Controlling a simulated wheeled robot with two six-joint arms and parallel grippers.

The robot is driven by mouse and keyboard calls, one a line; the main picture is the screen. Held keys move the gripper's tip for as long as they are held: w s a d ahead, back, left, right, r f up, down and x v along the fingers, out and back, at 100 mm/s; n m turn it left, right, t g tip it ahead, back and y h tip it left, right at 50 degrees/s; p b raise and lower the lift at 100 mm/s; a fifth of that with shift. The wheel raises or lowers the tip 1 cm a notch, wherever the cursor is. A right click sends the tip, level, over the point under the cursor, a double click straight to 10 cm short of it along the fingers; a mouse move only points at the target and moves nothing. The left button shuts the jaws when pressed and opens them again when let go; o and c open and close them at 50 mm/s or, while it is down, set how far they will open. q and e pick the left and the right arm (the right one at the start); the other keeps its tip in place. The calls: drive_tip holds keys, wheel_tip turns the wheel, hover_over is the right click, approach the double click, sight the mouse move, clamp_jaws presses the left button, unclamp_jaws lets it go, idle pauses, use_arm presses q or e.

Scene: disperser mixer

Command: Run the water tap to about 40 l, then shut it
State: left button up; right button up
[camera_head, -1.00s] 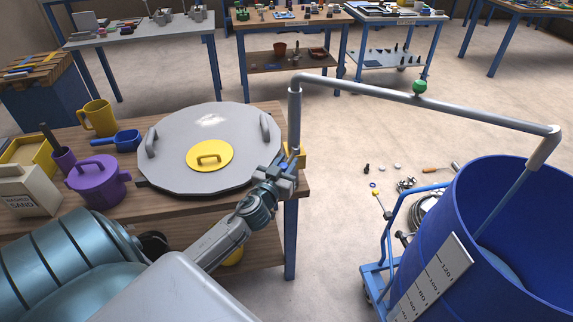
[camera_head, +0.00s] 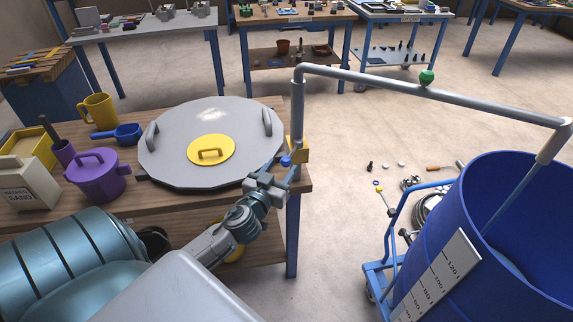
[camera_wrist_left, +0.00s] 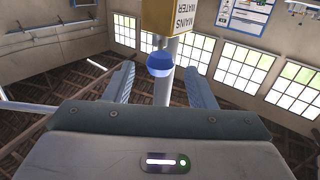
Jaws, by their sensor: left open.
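The water tap is a grey pipe (camera_head: 430,92) rising at the table edge and running right over the blue drum (camera_head: 440,225). A thin bluish stream (camera_head: 512,197) runs from its spout into the drum, where a lighter blue water surface (camera_head: 508,262) partly shows. The tap's blue knob (camera_head: 286,161) sits at the pipe's base; in the left wrist view the knob (camera_wrist_left: 160,64) is below a yellow "MAINS WATER" box (camera_wrist_left: 165,16). My left gripper (camera_head: 285,178) is open just short of the knob, its fingers apart on either side. The white scale (camera_head: 438,275) is tilted; the level against it cannot be read.
A grey lid with a yellow centre (camera_head: 160,150) lies on the wooden table (camera_head: 130,208). A purple pot (camera_head: 97,178), a yellow mug (camera_head: 97,110) and a sand box (camera_head: 30,188) stand left. The drum's blue cart (camera_head: 377,277) has small items on the floor beside it.

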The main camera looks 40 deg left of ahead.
use_arm(q)
drive_tip(key=b+v, duration=0.1)
drive_tip(key=v, duration=0.4)
idle(0.8)
